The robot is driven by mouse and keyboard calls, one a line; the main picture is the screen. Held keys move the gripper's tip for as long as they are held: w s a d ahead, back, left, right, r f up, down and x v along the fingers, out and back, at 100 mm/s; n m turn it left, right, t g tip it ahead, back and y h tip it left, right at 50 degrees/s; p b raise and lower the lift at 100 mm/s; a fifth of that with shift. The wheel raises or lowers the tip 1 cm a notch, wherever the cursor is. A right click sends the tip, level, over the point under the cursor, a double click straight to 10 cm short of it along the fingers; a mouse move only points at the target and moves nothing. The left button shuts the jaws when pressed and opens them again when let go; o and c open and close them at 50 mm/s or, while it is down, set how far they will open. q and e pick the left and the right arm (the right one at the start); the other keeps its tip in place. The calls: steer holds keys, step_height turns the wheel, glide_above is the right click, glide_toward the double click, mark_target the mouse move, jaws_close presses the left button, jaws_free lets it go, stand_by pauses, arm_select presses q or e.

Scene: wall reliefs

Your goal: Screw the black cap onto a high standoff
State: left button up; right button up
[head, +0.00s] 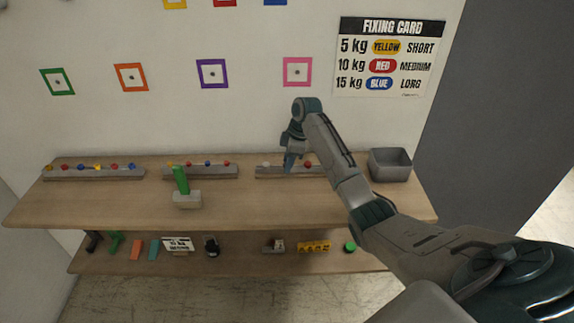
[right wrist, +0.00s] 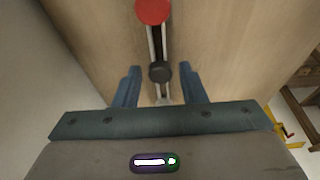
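My right gripper (head: 289,166) is low over the right-hand rail (head: 264,171) on the upper shelf, fingers down. In the right wrist view its two blue fingers (right wrist: 159,70) are open, with a black cap (right wrist: 160,73) in the gap between them. No contact with the cap shows. The arm hides this cap in the head view. On the wall, white plates with dark centres sit in coloured frames, such as the pink one (head: 297,72) and the purple one (head: 212,73). A higher row is cut off by the top edge. My left gripper is out of view.
A red cap (right wrist: 153,10) stands on the same rail beside the black one. Two more rails (head: 94,173) hold coloured caps. A grey bin (head: 390,164) stands at the right end.

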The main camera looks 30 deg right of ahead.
steer(key=c, duration=0.7)
steer(key=shift+r, duration=0.15)
